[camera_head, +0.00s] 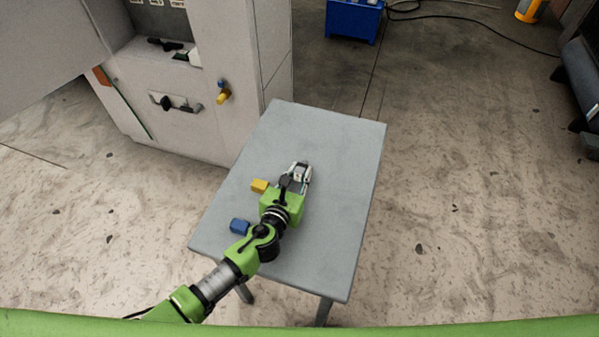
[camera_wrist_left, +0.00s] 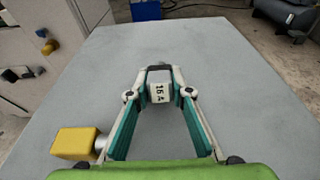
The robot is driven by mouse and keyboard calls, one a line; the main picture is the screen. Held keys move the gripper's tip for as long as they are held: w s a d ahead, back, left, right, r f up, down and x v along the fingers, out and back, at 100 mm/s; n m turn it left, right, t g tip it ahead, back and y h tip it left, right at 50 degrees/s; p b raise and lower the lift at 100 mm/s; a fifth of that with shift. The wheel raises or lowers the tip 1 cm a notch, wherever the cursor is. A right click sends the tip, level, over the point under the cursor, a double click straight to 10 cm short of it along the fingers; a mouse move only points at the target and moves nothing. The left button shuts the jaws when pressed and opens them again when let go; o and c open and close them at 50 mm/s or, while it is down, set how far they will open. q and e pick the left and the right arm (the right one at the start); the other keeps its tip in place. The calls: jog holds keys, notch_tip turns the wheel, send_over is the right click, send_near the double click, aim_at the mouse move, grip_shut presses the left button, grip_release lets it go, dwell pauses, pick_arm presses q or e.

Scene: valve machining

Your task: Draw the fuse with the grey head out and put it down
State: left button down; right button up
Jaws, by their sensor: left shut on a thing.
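My left gripper (camera_head: 301,169) is over the grey table (camera_head: 340,140), its fingers pointing to the table's far end. It is shut on the fuse with the grey head (camera_wrist_left: 160,92). The pale grey head sits between the fingertips and bears a "16 A" mark. The fuse also shows between the fingers in the head view (camera_head: 301,174). I cannot tell whether it touches the tabletop. My left gripper also shows in the left wrist view (camera_wrist_left: 160,88). My right gripper is in neither view.
A yellow-headed fuse (camera_wrist_left: 75,142) lies left of the gripper, and a blue block (camera_head: 239,226) lies nearer the arm. A cabinet (camera_head: 270,50) with projecting blue and yellow parts (camera_head: 223,95) stands left of the table. The table's right side is clear.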

pick_arm(q)
jog(key=shift+f, duration=0.25)
dwell(0.4)
jog(key=c, duration=1.7)
grip_release()
jog(key=shift+s, duration=0.15)
jog(key=v, duration=1.1)
jog(key=shift+s+a+r, duration=0.1)
jog(key=shift+s, duration=0.25)
